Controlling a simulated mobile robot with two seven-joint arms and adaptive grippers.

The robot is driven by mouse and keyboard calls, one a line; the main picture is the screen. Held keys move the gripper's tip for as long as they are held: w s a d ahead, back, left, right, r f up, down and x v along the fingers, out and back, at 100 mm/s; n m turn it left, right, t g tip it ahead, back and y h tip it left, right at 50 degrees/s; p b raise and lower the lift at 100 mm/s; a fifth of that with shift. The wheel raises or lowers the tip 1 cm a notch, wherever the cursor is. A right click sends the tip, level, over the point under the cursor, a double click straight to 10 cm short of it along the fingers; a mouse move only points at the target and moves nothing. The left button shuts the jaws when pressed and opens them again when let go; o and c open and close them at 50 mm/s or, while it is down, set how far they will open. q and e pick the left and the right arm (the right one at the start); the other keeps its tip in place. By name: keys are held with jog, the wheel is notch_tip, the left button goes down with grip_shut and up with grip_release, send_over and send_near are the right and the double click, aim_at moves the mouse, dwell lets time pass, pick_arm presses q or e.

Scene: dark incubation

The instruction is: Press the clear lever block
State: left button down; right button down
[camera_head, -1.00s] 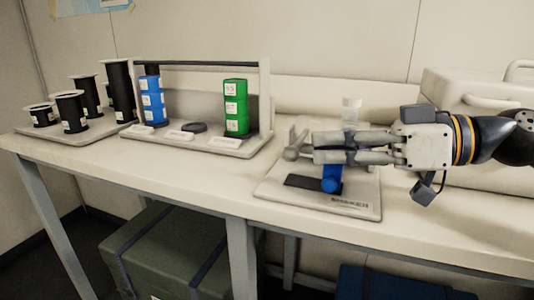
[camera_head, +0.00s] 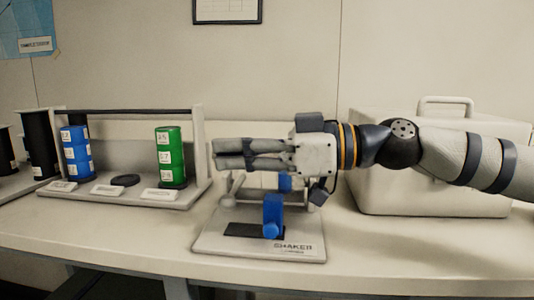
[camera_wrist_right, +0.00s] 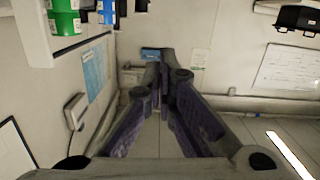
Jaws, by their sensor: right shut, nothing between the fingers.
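The shaker (camera_head: 210,245) is a pale base plate with a "SHAKER" label, standing on the bench in the head view. A blue upright block (camera_head: 273,212) with a round blue knob stands on it over a dark slot. Another small blue part (camera_head: 285,182) shows behind, under my right wrist. I cannot make out the clear lever block; my gripper may hide it. My right gripper (camera_head: 218,154) is shut and empty, pointing left above the back of the shaker. Its closed fingers also show in the right wrist view (camera_wrist_right: 165,82). My left gripper is not in view.
A rack (camera_head: 203,150) left of the shaker holds a blue stack (camera_head: 76,155) and a green stack (camera_head: 171,157). Black spools (camera_head: 38,145) stand at the far left. A large pale case (camera_head: 430,190) stands behind right. The bench front (camera_head: 400,265) is clear.

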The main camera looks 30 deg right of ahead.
aim_at(232, 196)
jog(key=shift+x, duration=1.05)
jog(key=f, duration=0.1)
jog(key=d+f, duration=0.1)
jog(key=shift+s+d+f+b, duration=0.2)
jog(key=shift+s+f+b, duration=0.1)
jog(key=shift+f+b, duration=0.1)
jog(key=shift+s+d+f, duration=0.15)
jog(key=shift+d+f, duration=0.05)
jog(key=shift+f, duration=0.2)
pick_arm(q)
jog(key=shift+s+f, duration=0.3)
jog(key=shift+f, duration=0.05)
